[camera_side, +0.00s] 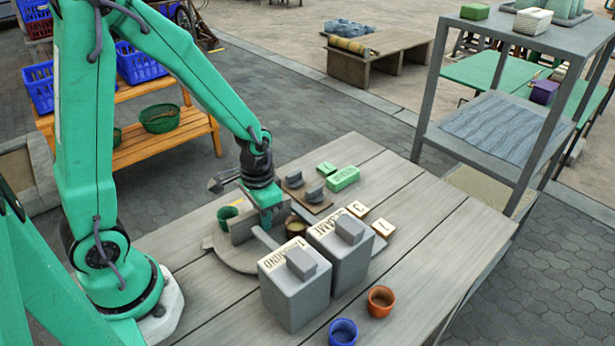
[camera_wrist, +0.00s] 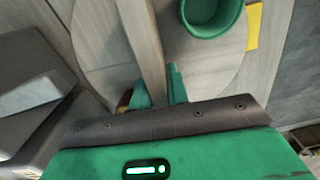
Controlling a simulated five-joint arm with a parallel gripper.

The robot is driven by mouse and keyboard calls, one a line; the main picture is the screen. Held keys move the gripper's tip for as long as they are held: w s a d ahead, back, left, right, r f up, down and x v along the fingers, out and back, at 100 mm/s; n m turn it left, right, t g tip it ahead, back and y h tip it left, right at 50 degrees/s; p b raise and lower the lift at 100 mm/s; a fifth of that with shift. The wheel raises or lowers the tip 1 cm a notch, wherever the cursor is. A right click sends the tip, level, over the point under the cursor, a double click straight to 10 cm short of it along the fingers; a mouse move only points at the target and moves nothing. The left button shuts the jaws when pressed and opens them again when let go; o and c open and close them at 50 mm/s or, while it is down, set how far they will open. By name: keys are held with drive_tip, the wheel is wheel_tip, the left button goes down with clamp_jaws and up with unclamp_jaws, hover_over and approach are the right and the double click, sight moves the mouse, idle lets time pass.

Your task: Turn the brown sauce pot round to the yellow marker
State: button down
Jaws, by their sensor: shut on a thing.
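The round turntable (camera_side: 232,259) lies on the plank table, with a raised grey bar (camera_wrist: 148,45) across it. My gripper (camera_side: 266,217) is shut on this bar, its green fingers on either side of it in the wrist view (camera_wrist: 157,90). The brown sauce pot (camera_side: 296,227) stands right of my gripper, close behind the grey boxes; only a sliver shows in the wrist view. A green pot (camera_wrist: 208,14) stands on the other side of the bar and also shows in the side view (camera_side: 227,213). The yellow marker (camera_wrist: 254,27) lies just outside the disc, beside the green pot.
Two grey lidded boxes, one marked sesame (camera_side: 340,246), one nearer (camera_side: 294,285), stand close to the turntable's right side. Orange (camera_side: 380,301) and blue (camera_side: 343,332) cups are at the front. A green block (camera_side: 343,178) and small number tiles (camera_side: 357,209) lie beyond.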

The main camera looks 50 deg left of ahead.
drive_tip(key=shift+n, duration=0.7)
drive_tip(key=shift+a+n, duration=0.1)
drive_tip(key=shift+n, duration=2.7)
drive_tip(key=shift+s+a+n, duration=0.1)
drive_tip(key=shift+n, duration=3.5)
drive_tip(key=shift+s+r+n, duration=0.1)
drive_tip(key=shift+n, duration=3.5)
drive_tip(key=shift+s+n, duration=0.1)
drive_tip(key=shift+n, duration=3.3)
drive_tip(key=c, duration=1.4)
unclamp_jaws()
drive_tip(key=shift+o, duration=0.2)
